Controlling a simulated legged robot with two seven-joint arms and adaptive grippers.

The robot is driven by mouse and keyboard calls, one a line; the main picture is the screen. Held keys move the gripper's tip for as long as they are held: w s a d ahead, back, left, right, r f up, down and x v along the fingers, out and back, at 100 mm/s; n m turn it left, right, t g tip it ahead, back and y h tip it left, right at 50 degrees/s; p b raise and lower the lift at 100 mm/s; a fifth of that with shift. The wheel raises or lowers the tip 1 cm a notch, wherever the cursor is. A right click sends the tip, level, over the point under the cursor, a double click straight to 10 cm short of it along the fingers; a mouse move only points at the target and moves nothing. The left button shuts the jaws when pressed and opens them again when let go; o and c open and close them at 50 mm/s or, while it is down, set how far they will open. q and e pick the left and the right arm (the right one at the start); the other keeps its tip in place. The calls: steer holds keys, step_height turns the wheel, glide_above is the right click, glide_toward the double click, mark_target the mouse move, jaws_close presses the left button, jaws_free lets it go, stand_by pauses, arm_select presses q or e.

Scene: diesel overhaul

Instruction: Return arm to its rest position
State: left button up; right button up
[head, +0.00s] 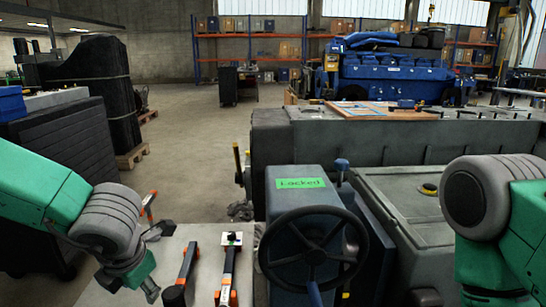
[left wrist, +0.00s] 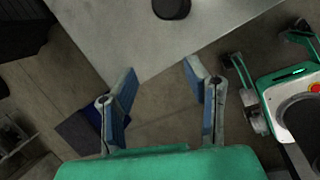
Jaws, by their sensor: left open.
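My left arm (head: 40,190) comes in from the left in the head view, with its gripper (head: 156,260) low over the near left edge of a grey worktop (head: 205,238). In the left wrist view the two fingers of the left gripper (left wrist: 160,76) stand wide apart with nothing between them. They point toward the worktop edge (left wrist: 150,50), with floor showing below. My right arm (head: 490,220) shows at the right edge of the head view, bent, and its gripper is out of frame.
Two orange-and-black tools (head: 183,272) (head: 229,272) lie on the worktop. Right of them stands a dark steering wheel (head: 313,248) on a blue housing with a green "Locked" sign (head: 300,183). Black stacked panels (head: 70,140) stand at left. Open floor (head: 190,140) lies behind the worktop.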

arm_select(q)
steer(key=s+a+f+m, duration=0.1)
steer(key=s+f+m, duration=0.3)
steer(key=f+m, duration=0.35)
steer(key=s+a+f+m, duration=0.1)
steer(key=s+f+m, duration=0.2)
steer(key=f+m, duration=0.45)
steer(key=s+f+m+g, duration=0.1)
steer(key=s+f+m, duration=0.4)
steer(key=s+m, duration=0.3)
steer(key=s+a+f+m+g+h, duration=0.1)
steer(key=s+f+m, duration=0.4)
steer(key=s+m, duration=0.3)
steer(key=shift+s+g+h, duration=0.3)
steer(key=shift+s+g, duration=0.1)
steer(key=shift+s, duration=0.45)
steer(key=shift+a, duration=0.1)
